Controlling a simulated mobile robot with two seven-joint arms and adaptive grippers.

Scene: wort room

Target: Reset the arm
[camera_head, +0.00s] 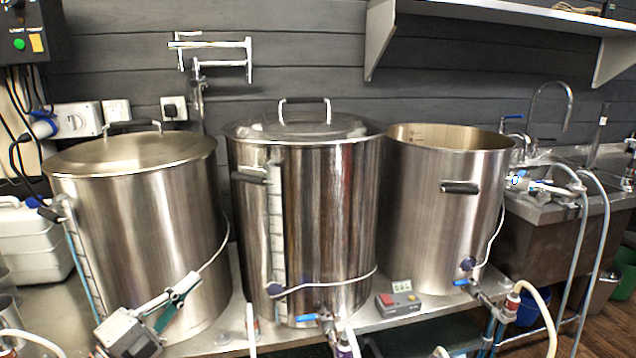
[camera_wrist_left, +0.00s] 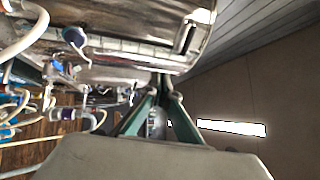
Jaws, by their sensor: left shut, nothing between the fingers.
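My left gripper (camera_head: 190,282) comes in at the lower left of the head view, in front of the left steel kettle (camera_head: 120,230). Its dark green fingers are shut with nothing between them and point up and to the right. In the left wrist view the gripper (camera_wrist_left: 161,84) shows its green fingers converging, with a steel kettle (camera_wrist_left: 150,30) above and beyond them. I cannot tell the exact gap between the fingers and the kettle. My right arm and gripper are not in view.
A lidded middle kettle (camera_head: 335,220) and an open right kettle (camera_head: 420,220) stand on the steel bench (camera_head: 225,342). Valves and hoses (camera_head: 545,310) hang along the front. A red-button control box (camera_head: 398,303) sits between kettles. A sink (camera_head: 560,205) is at right.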

